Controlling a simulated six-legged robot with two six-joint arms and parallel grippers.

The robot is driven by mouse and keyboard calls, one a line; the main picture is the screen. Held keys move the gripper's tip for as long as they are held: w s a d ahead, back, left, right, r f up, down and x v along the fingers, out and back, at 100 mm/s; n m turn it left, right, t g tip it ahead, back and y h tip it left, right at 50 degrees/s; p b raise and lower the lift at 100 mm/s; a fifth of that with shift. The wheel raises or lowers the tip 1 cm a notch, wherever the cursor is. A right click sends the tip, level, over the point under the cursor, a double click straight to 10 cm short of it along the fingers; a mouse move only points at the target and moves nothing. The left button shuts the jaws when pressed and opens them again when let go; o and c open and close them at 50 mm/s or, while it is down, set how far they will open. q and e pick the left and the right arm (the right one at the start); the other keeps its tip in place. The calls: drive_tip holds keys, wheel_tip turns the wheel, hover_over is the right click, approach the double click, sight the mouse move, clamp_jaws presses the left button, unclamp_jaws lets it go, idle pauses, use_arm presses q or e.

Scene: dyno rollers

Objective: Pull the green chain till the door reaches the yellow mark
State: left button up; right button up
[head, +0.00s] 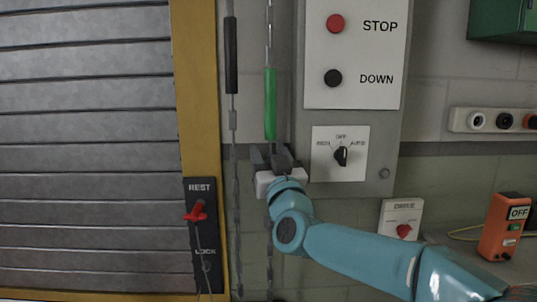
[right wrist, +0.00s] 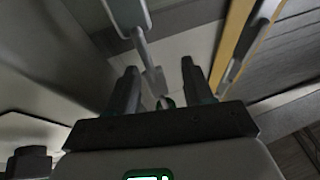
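The green chain (head: 270,104) hangs in front of the wall, with a green sleeve on it and grey links above and below. The grey slatted door (head: 85,130) fills the left of the head view, beside a yellow upright (head: 197,90). I cannot make out a separate yellow mark. My right gripper (head: 272,155) is just below the green sleeve, with its fingers spread around the chain's line. In the right wrist view the fingers (right wrist: 160,85) stand apart, with a light link-like piece and a bit of green between them. My left gripper is not in view.
A second chain with a black sleeve (head: 231,55) hangs close to the left. A control panel (head: 354,95) with STOP and DOWN buttons stands just right. A REST/LOCK plate (head: 202,260) with a red handle (head: 196,211) is lower left. An orange box (head: 502,228) is far right.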

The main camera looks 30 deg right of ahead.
drive_tip(key=shift+w+f, duration=0.2)
drive_tip(key=shift+w, duration=0.05)
drive_tip(key=shift+s+f, duration=0.1)
drive_tip(key=shift+s, duration=0.2)
drive_tip(key=b+v, duration=0.3)
drive_tip(key=v, duration=1.2)
drive_tip(key=shift+s, duration=0.45)
drive_tip(key=shift+a, duration=0.15)
